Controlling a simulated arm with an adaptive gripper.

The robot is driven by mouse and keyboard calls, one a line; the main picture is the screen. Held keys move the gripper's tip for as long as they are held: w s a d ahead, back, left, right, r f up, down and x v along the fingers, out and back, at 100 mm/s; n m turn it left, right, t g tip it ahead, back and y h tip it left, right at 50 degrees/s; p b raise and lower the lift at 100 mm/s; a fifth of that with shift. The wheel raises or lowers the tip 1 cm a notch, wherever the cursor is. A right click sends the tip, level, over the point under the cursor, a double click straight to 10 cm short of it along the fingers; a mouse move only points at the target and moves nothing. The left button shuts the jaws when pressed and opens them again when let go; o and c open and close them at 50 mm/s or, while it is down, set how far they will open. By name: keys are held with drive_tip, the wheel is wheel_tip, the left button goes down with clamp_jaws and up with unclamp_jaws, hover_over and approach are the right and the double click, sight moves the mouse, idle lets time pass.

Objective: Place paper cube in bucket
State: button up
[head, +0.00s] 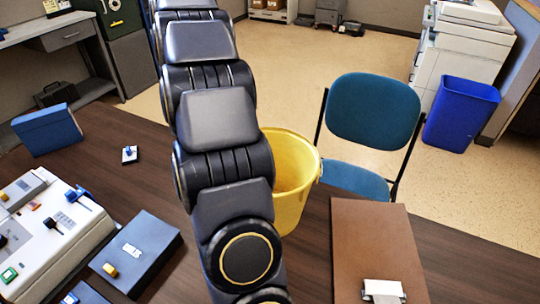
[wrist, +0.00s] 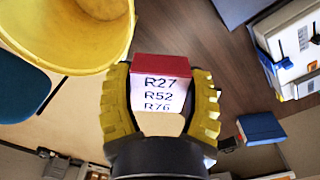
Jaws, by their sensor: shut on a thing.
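The paper cube (wrist: 160,97) shows in the wrist view, with a red top and a white face printed R27, R52 and R76. My gripper (wrist: 161,75) has its yellow fingers shut on the cube's two sides. A yellow bucket (head: 291,165) stands on the dark wooden table in the head view, partly hidden behind my arm. It also shows in the wrist view (wrist: 62,38), at the upper left, beside and apart from the cube. In the head view my arm hides the gripper and the cube. The bucket's floor is not visible.
A blue chair (head: 373,112) stands behind the table, and a blue bin (head: 461,113) stands on the floor. A brown clipboard (head: 375,245) lies right of the bucket. A white device (head: 45,240) and blue boxes (head: 137,250) occupy the table's left side.

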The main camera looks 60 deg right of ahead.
drive_tip(key=s+d+n, duration=0.9)
drive_tip(key=s, duration=0.1)
drive_tip(key=shift+n, duration=0.3)
wheel_tip(320, 180, down, 30)
drive_tip(key=shift+w+a+f, duration=0.1)
drive_tip(key=shift+a+f, duration=0.05)
drive_tip(key=shift+f, duration=0.1)
drive_tip(key=shift+f, duration=0.15)
drive_tip(key=o, duration=1.1)
wheel_tip(320, 180, up, 12)
